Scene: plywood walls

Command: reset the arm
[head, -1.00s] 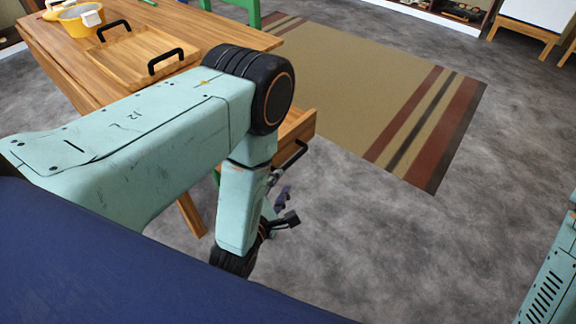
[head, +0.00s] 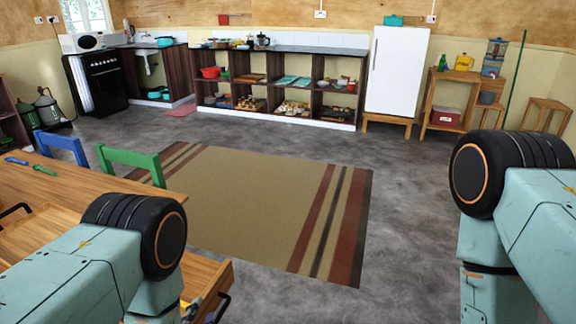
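My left arm comes in from the lower left and bends down at its black joint beside the wooden table (head: 95,181). Only a small dark part of my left gripper (head: 191,309) shows at the bottom edge, near a drawer (head: 207,284) with a black handle. Its fingers are too cut off to tell open from shut. My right arm stands at the right edge, bent down at its black joint. My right gripper is below the picture.
A green chair (head: 136,160) and a blue chair (head: 62,146) stand at the table. A striped rug (head: 250,200) lies on open grey floor between my arms. Low shelves (head: 285,85), a white fridge (head: 397,70) and a wooden stand (head: 447,82) line the far wall.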

